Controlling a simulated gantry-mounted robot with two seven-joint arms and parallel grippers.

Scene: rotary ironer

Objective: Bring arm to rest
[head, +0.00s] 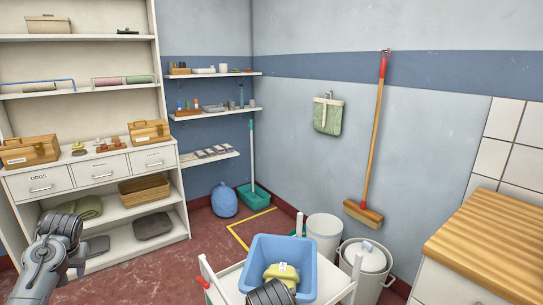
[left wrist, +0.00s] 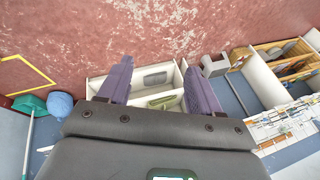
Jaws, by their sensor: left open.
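My left arm (head: 52,250) comes in at the lower left of the head view, in front of the shelf unit (head: 150,255). In the left wrist view my left gripper (left wrist: 160,84) is open, its two purple-grey fingers wide apart with nothing between them. A dark ribbed part of my own arm shows at the bottom of the head view, in front of the blue basin. My right gripper cannot be seen.
A white trolley (head: 228,280) holds a blue basin (head: 305,255) with a yellow cloth (head: 281,274) in it. White bins (head: 323,226) stand behind it. A wooden counter (head: 490,240) is at the right. Red floor (head: 165,272) is clear between shelf unit and trolley.

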